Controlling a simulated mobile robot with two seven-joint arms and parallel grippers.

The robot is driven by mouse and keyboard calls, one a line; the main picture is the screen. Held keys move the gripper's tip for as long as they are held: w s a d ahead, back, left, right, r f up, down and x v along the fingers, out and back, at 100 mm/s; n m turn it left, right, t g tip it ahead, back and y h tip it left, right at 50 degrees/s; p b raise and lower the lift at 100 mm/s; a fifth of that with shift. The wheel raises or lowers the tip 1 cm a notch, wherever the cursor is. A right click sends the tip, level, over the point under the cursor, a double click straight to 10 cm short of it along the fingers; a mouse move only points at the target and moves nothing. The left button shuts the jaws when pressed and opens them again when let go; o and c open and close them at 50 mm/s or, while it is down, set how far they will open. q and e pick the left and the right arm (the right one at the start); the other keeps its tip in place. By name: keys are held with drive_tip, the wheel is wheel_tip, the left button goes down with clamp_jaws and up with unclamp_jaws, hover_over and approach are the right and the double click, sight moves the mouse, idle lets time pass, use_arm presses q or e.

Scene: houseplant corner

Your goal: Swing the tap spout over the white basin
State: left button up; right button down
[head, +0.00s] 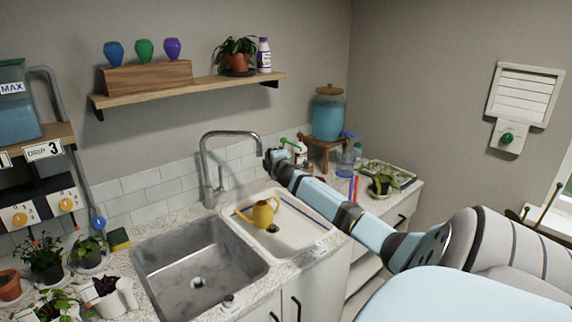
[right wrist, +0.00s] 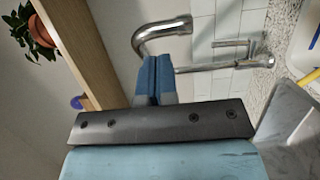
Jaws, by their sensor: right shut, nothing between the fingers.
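The chrome tap (head: 205,165) stands behind the basins. Its spout (head: 235,134) points to the right, with its tip high above the back of the white basin (head: 302,243); I cannot tell whether the tip is past the rim. A yellow watering can (head: 264,212) stands in the white basin. The grey steel basin (head: 165,250) is to the left. My right gripper (head: 270,158) is shut and empty, just right of the spout tip. In the right wrist view its blue fingertips (right wrist: 154,62) are close to the spout (right wrist: 163,32); contact is unclear. My left gripper is out of view.
A wooden shelf (head: 190,90) with a potted plant (head: 237,56) hangs above the tap. A blue dispenser (head: 328,112) and bottles stand right of the gripper. Potted plants crowd the counter's left end. The grey basin is empty.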

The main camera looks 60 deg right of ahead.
drive_tip(key=s, duration=0.6)
drive_tip(key=shift+s+a+f+b, duration=0.15)
drive_tip(key=shift+s+f+b, duration=0.15)
drive_tip(key=shift+b, duration=0.1)
drive_tip(key=shift+r, duration=0.1)
